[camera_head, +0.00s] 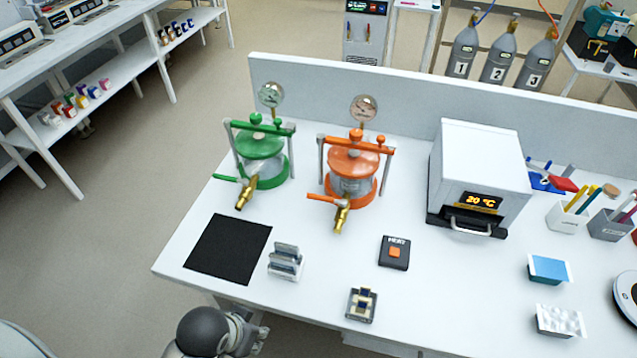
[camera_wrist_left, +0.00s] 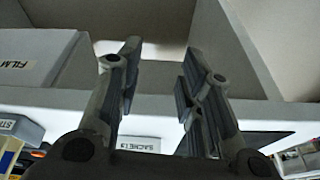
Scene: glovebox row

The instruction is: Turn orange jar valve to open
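The orange jar (camera_head: 352,172) stands upright on the white bench, with an orange clamp over its lid and a round gauge above it. Its brass valve (camera_head: 341,218) points to the front, and the orange valve lever (camera_head: 325,197) sticks out to the left. My left gripper (camera_head: 258,332) is at the front edge of the bench, low and well away from the jar. In the left wrist view the left gripper (camera_wrist_left: 158,72) has its fingers apart with nothing between them. My right gripper is not in view.
A green jar (camera_head: 262,165) with a similar valve stands left of the orange one. A black mat (camera_head: 228,249), a metal holder (camera_head: 285,262), a heat button box (camera_head: 394,252) and a small device (camera_head: 361,304) lie in front. An oven (camera_head: 480,175) stands right.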

